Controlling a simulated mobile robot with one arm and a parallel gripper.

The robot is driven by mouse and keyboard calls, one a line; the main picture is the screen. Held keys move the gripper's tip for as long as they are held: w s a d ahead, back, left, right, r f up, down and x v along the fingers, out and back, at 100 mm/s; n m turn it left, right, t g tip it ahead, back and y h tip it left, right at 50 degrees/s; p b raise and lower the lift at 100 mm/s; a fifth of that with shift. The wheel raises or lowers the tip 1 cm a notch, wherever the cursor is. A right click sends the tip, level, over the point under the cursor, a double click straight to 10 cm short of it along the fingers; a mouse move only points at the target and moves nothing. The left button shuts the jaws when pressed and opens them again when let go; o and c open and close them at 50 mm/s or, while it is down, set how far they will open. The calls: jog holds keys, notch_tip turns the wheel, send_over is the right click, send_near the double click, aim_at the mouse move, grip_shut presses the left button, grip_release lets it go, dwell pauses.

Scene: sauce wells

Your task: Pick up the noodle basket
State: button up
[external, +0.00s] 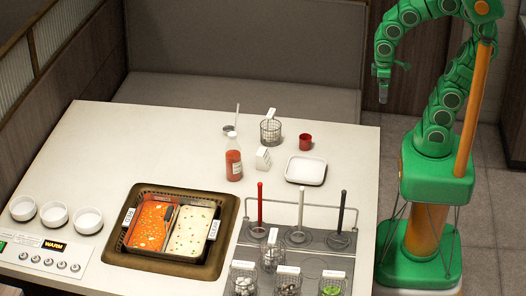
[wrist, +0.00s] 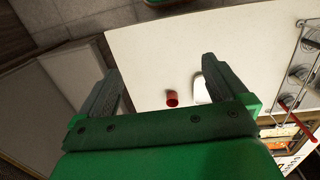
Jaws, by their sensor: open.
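Several wire baskets with white tags show in the external view. One basket (external: 270,131) stands alone at the back of the table. Another basket (external: 271,257) sits near the handled rack, and a front row holds a basket with white pieces (external: 243,284), one with dark and pale pieces (external: 287,285) and one with green contents (external: 331,287). The tags are too small to read, so I cannot tell which is the noodle basket. My gripper (external: 384,92) is open and empty, raised beyond the table's right edge. In the wrist view its two fingers (wrist: 160,66) are spread apart.
A red cup (external: 305,141), white tray (external: 306,170) and sauce bottle (external: 233,160) stand at the back. A two-part hot pot (external: 228,232) is in front. Upright colored handles (external: 260,205) rise from the rack. White bowls (external: 54,213) sit left. The table's back left is clear.

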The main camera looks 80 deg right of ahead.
jog(key=w+d+f+n+t+h, duration=0.15)
jog(key=w+d+f, duration=0.3)
jog(key=w, duration=0.45)
jog(key=w+d+f+n+t, duration=0.1)
jog(key=w+d+f+t, duration=0.2)
jog(key=w+d, duration=0.5)
jog(key=w+d+f+n+t, duration=0.1)
jog(key=w+d+f+t, duration=0.15)
jog(key=w, duration=0.85)
jog(key=n+t+y, duration=0.3)
jog(key=t+y, duration=0.2)
jog(key=y, duration=0.3)
send_near(261, 135)
jog(key=d, duration=0.2)
jog(key=s+d+r, duration=0.1)
jog(key=shift+d+h, duration=0.25)
jog(key=shift+d, duration=0.05)
jog(key=shift+s+a+f+y, duration=0.2)
jog(key=shift+a+f+y, duration=0.1)
jog(key=shift+a+y, duration=0.7)
jog(key=shift+d+f+x, duration=0.1)
jog(key=shift+x, duration=1.8)
jog(key=shift+d+f+x, duration=0.1)
jog(key=shift+x, duration=1.8)
